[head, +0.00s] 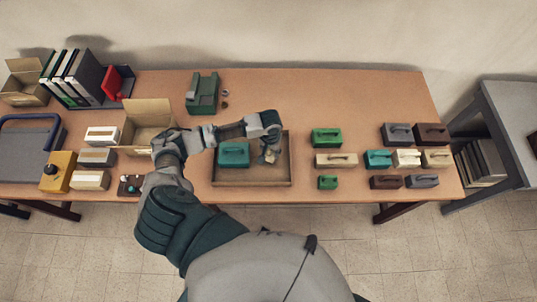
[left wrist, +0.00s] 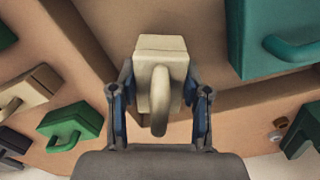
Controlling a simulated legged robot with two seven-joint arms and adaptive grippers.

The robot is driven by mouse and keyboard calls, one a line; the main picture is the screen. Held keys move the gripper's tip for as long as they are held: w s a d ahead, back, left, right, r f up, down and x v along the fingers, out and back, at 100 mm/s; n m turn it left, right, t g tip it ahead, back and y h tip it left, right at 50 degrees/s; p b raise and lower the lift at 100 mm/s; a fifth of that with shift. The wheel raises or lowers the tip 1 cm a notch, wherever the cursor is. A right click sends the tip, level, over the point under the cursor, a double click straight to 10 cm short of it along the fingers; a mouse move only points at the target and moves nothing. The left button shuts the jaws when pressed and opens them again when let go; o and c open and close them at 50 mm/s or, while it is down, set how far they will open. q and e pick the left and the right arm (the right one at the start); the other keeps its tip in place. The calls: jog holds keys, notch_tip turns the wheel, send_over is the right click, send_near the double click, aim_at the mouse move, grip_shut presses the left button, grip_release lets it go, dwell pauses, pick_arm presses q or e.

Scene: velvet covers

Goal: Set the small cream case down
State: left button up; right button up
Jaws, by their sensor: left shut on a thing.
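The small cream case (head: 270,156) shows in the head view below my left gripper (head: 267,148), mostly hidden by it. In the left wrist view the cream case (left wrist: 160,58) is upright between the two fingers (left wrist: 160,105), which are shut on it, with its handle towards the camera. It is over the right part of a shallow brown tray (head: 251,183), beside a larger teal case (head: 233,154) and apart from it. I cannot tell whether its bottom touches the tray floor. My right gripper is not in view.
Several cases, among them a green case (head: 326,138) and a long cream case (head: 336,160), stand right of the tray on the table (head: 310,90). An open cardboard box (head: 150,112) and a green machine (head: 202,93) stand to the left and behind.

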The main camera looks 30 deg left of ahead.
aim_at(271, 155)
pick_arm(q)
jog(key=f, duration=0.3)
jog(key=shift+s+d+f, duration=0.1)
jog(key=shift+d, duration=0.2)
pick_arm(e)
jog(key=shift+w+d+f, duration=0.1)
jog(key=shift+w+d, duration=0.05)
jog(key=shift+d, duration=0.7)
pick_arm(q)
jog(key=o, duration=1.1)
jog(key=shift+a+f, duration=0.1)
jog(key=shift+f, duration=0.05)
jog(key=shift+o, duration=0.2)
jog(key=shift+r, duration=0.4)
notch_tip(271, 155, up, 11)
jog(key=shift+r, duration=0.2)
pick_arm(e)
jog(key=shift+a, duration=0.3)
